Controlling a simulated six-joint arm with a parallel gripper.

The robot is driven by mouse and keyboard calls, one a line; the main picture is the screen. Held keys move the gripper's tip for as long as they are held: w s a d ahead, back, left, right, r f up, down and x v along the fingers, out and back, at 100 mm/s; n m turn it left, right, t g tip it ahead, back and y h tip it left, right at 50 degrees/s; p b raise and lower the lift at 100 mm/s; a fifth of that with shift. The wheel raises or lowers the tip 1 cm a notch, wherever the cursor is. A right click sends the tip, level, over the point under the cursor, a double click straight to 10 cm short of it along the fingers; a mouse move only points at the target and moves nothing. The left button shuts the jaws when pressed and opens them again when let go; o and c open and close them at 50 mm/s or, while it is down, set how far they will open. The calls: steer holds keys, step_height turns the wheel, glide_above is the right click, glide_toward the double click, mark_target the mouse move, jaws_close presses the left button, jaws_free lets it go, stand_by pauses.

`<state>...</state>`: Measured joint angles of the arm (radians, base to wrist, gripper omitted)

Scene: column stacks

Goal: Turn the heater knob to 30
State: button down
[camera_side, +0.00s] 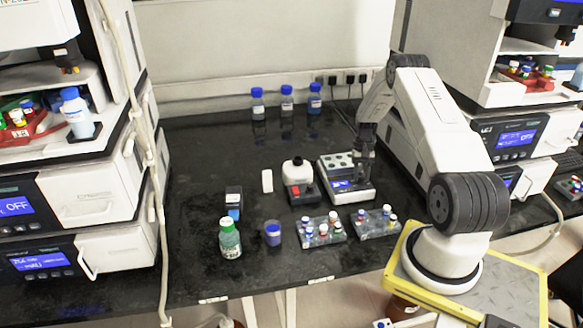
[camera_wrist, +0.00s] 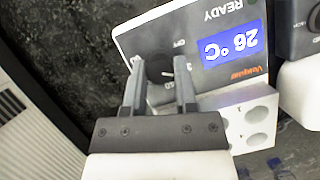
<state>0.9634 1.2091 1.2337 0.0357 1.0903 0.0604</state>
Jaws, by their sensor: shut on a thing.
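The heater (camera_side: 345,195) is a grey and white box with a block of round wells on top and a small blue display (camera_side: 341,184). It stands upright on the bench in front of my arm. In the wrist view its display (camera_wrist: 232,44) appears upside down and reads 26 °C, with READY beside it. The dark round knob (camera_wrist: 159,69) sits on the panel with scale marks around it. My gripper (camera_wrist: 158,78) has its two fingers on either side of the knob and is shut on it. In the side view my gripper (camera_side: 362,180) is low at the heater's right front, hiding the knob.
A white-topped device (camera_side: 297,172) stands close left of the heater. Two vial racks (camera_side: 321,240) (camera_side: 374,231) sit in front. Blue-capped bottles (camera_side: 287,100) are behind. The bench's left middle is clear.

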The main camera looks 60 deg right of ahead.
steer(key=shift+c, duration=2)
jaws_free()
steer(key=shift+r, duration=0.1)
steer(key=v, duration=0.7)
steer(key=shift+d+r, duration=0.15)
steer(key=shift+r, duration=0.15)
steer(key=shift+w, duration=0.1)
